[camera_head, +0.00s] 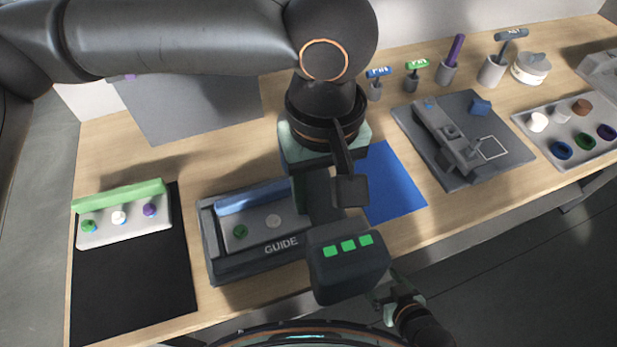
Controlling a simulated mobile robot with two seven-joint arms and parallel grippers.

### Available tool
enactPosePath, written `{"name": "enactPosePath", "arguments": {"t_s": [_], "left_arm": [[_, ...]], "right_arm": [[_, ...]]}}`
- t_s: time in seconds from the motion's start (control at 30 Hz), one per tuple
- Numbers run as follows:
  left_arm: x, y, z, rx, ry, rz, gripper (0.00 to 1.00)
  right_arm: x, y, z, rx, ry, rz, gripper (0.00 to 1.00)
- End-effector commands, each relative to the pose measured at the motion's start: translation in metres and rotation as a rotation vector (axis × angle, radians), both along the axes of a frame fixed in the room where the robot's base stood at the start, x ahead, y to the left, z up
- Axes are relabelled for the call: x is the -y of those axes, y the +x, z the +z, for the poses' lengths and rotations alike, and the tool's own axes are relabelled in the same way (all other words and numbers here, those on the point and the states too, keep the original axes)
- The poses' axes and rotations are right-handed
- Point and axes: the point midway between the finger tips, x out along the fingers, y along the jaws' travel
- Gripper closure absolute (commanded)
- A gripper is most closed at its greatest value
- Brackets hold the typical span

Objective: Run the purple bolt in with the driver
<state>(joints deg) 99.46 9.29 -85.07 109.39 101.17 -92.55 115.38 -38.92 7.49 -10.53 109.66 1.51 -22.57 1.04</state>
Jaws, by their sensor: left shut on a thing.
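My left gripper (328,190) reaches down over the right part of the tray marked GUIDE (222,268). It is shut on the driver (348,265), a dark block with three green lights. A green bolt (240,231) and a pale bolt (273,221) show in the tray's left part. The right part of the tray is hidden by my gripper and the driver, so no purple bolt shows there and the driver's tip cannot be seen. A purple bolt head (149,209) sits in the grey block at left. My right gripper (390,305) is low in the picture, small and partly hidden.
The grey block with a green back (118,193) stands on a black mat (130,285). A blue mat (400,190) lies right of the tray. A grey fixture (465,150), labelled tools in holders and a tray of coloured rings (560,118) stand further right.

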Motion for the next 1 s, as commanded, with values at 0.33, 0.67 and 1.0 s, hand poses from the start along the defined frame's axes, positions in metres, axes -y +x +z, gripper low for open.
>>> {"name": "enactPosePath", "arguments": {"t_s": [0.33, 0.67, 1.0], "left_arm": [[0.004, -0.006, -0.004, 0.0, 0.003, 0.062, 1.0], [0.004, -0.006, -0.029, 0.0, 0.002, 0.061, 1.0], [0.004, -0.006, -0.057, -0.002, 0.001, 0.061, 1.0]], "right_arm": [[0.0, 0.0, -0.007, 0.001, 0.0, 0.0, 0.15], [0.0, 0.0, -0.035, 0.001, 0.0, 0.0, 0.15], [0.0, 0.0, -0.064, -0.002, -0.001, 0.001, 0.15]]}}
